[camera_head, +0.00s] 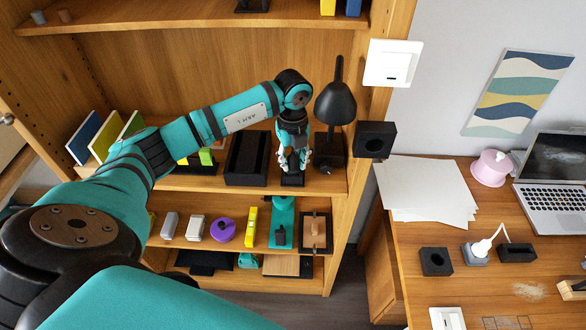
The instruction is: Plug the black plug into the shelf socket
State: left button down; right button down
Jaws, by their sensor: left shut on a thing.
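My left gripper (294,157) points down over the wardrobe's middle shelf, just left of the black lamp. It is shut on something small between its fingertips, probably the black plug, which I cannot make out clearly. A dark block (292,180) sits directly under the fingertips on the shelf. I cannot tell whether it is the shelf socket, or whether the plug touches it. A black square socket-like block (375,139) with a hole is on the wardrobe's right side edge. My right gripper is not in view.
The black lamp (335,105) stands close to the gripper's right. A black open tray (246,158) lies to its left. The shelf below holds several small objects, including a purple one (222,230). The desk at right carries papers (425,188) and a laptop (553,160).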

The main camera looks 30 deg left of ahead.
pick_arm(q)
jog(key=c, duration=1)
grip_release()
jog(key=shift+o, duration=0.2)
notch_tip(320, 180, up, 12)
